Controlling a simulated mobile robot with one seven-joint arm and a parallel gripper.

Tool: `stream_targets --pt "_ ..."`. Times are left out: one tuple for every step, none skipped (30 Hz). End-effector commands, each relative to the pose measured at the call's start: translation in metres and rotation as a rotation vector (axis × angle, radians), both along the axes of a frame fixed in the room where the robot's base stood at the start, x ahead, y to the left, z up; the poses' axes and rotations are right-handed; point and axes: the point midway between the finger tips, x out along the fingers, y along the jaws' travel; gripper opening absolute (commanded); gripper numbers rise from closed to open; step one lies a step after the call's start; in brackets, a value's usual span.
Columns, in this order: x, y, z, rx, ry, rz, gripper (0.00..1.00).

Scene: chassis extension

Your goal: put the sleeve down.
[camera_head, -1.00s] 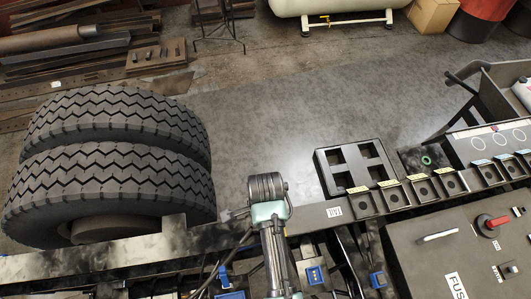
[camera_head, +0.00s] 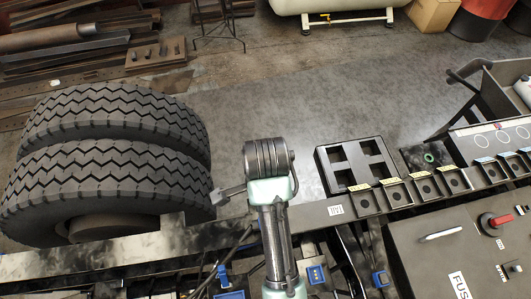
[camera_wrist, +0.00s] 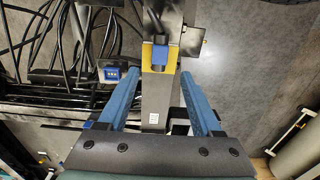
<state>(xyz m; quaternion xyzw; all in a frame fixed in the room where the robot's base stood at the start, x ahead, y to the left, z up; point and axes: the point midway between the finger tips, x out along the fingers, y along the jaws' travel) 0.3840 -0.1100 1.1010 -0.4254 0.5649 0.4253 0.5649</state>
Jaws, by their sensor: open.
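My gripper (camera_wrist: 159,76) shows in the wrist view with its two blue fingers apart and nothing visibly held between them. A dark rail runs under the gap between the fingers. A blue and yellow piece (camera_wrist: 160,55) is at the rail, just beyond the fingertips; I cannot tell whether it is the sleeve or whether it touches a finger. In the head view my arm hides most of the gripper. A green ring (camera_head: 429,158) lies on a dark plate at the right there; I cannot tell whether it is the sleeve.
Two stacked tyres (camera_head: 110,165) stand at the left. A black slotted frame (camera_head: 356,167) and a row of labelled holders (camera_head: 396,193) are on the right. A fuse box (camera_head: 462,245) is in front. Cables (camera_wrist: 70,40) and a blue connector (camera_wrist: 112,73) lie left of the rail.

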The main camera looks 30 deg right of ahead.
Motion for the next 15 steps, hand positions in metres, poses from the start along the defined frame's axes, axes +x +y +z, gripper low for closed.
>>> stream_targets --pt "0.000 0.000 0.012 -0.001 -0.002 0.001 0.66" --pt "0.000 0.000 0.017 0.000 0.001 0.001 0.66" --pt "0.000 0.000 0.020 0.000 0.001 0.001 0.66" --pt "0.000 0.000 0.022 0.000 0.001 0.001 0.66" --pt "0.000 0.000 0.024 0.000 0.001 0.000 0.66" --pt "0.000 0.000 0.025 0.000 0.001 0.000 0.66" --pt "0.000 0.000 0.026 0.000 0.001 0.000 0.66" --pt "0.000 0.000 0.027 0.000 0.001 0.000 0.66" --pt "0.000 0.000 0.028 0.000 0.001 0.000 0.66" --pt "0.000 0.000 0.028 0.000 0.001 0.000 0.66" --pt "0.000 0.000 0.028 0.000 0.001 0.000 0.66" --pt "0.000 0.000 0.028 0.000 0.001 0.000 0.66" --pt "0.000 0.000 0.028 0.000 0.001 0.000 0.66" --pt "0.000 0.000 0.028 0.000 0.001 0.000 0.66" --pt "0.000 0.000 0.027 0.000 0.001 0.000 0.66"
